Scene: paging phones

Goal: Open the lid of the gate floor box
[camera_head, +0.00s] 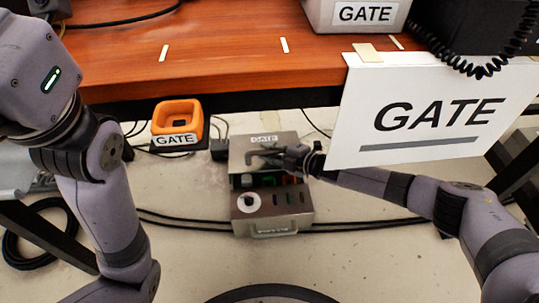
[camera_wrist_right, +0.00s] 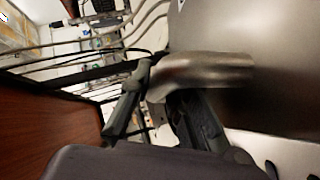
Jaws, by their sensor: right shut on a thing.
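The gate floor box (camera_head: 272,202) is a grey metal box on the floor below the desk edge. The exact contact is partly hidden. My left arm shows at the left, but its gripper does not.
An orange holder (camera_head: 177,117) labelled GATE is at the left of the box. A white GATE sign (camera_head: 430,115) hangs from the wooden desk (camera_head: 220,50), over my right forearm. Black cables (camera_head: 180,222) run along the floor on both sides of the box.

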